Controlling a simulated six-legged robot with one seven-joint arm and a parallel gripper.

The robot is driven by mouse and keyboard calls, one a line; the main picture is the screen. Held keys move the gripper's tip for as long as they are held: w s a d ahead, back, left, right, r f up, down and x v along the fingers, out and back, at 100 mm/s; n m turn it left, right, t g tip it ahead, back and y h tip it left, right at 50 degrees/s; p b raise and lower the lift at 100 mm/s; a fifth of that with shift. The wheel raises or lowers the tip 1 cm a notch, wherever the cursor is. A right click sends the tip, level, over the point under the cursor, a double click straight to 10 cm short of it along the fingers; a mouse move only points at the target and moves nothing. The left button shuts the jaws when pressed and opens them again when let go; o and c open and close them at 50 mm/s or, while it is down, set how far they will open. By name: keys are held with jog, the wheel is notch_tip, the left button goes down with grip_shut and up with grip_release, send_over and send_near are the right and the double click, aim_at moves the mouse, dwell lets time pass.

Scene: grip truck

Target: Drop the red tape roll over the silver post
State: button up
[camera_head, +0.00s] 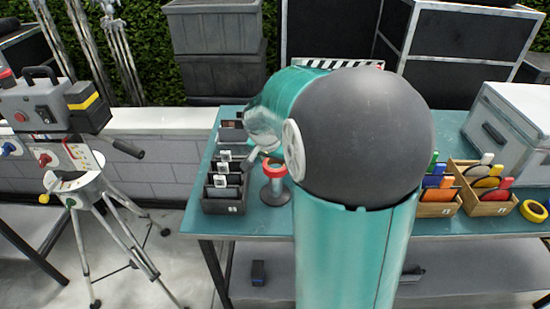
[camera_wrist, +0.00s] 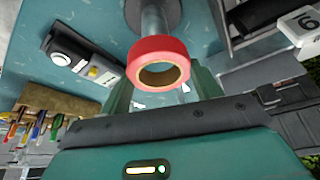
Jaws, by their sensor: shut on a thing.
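The red tape roll (camera_wrist: 137,65) is between the two fingers of my gripper (camera_wrist: 162,84) in the wrist view, with its tan inner ring showing. My gripper is shut on it. The silver post (camera_wrist: 154,18) rises from a round base, and its far end is covered by the roll in that view. In the head view, the roll (camera_head: 273,173) appears at the top of the silver post (camera_head: 277,191). I cannot tell whether the post enters the roll's hole. My arm hides part of my gripper in the head view.
The teal table (camera_head: 258,222) holds black bins (camera_head: 224,198) left of the post. Wooden boxes of coloured tools (camera_head: 437,208), a yellow tape roll (camera_head: 533,211) and a grey case (camera_head: 510,125) are at the right. A tripod device (camera_head: 55,110) stands left of the table.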

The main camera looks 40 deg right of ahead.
aim_at(275, 185)
jog(key=shift+f, duration=0.55)
jog(key=shift+f, duration=0.7)
jog(key=shift+f, duration=0.65)
jog(key=shift+f, duration=0.35)
jog(key=shift+f, duration=0.35)
jog(key=shift+f, duration=0.35)
jog(key=shift+f, duration=1.7)
jog(key=shift+f, duration=0.3)
jog(key=o, duration=1.1)
